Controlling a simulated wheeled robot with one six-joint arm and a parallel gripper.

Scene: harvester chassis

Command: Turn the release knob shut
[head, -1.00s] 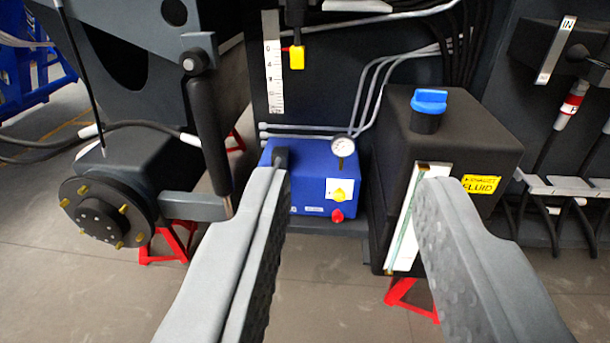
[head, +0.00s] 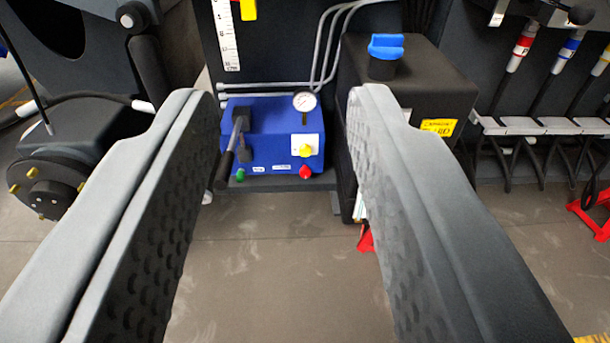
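A blue hydraulic pump box (head: 262,155) sits low ahead, between my fingers in the picture. A yellow knob (head: 305,150) sits on a white plate on its front face. A red knob (head: 305,172) sticks out below it, and a green knob (head: 240,175) is at the lower left. I cannot tell which one is the release knob. A round pressure gauge (head: 304,101) stands on top, and a black lever (head: 226,166) hangs at the box's left side. My gripper (head: 284,95) is wide open and empty, apart from the box.
A black fluid tank (head: 440,88) with a blue cap (head: 386,50) stands right of the box. Grey pipes (head: 322,50) run above it. A wheel hub (head: 45,187) is at left, hoses with coloured collars at right. The floor in front is clear.

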